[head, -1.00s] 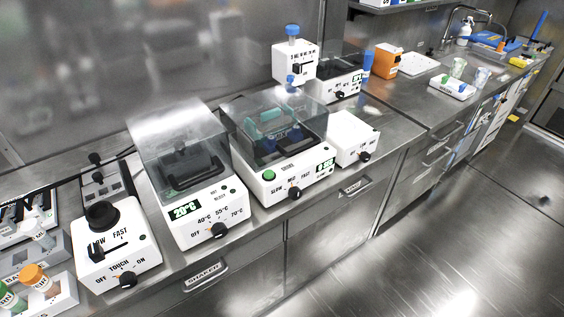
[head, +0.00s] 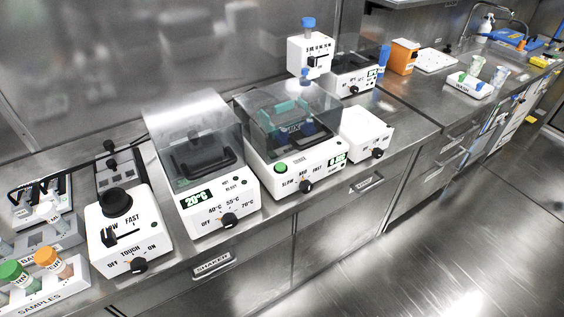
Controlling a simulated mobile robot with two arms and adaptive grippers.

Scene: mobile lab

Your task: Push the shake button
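The shaker (head: 295,150) is a white box with a clear lid, standing mid-counter. A teal rack and dark blue items show under the lid. Neither of my grippers is in view, and nothing touches the button.
The steel counter (head: 408,130) holds a heater block (head: 213,208) left of the shaker, a vortex mixer (head: 124,233), sample racks (head: 45,284) at far left, and a white box (head: 366,134) on the right. Drawers line the counter front; the floor (head: 430,250) is clear.

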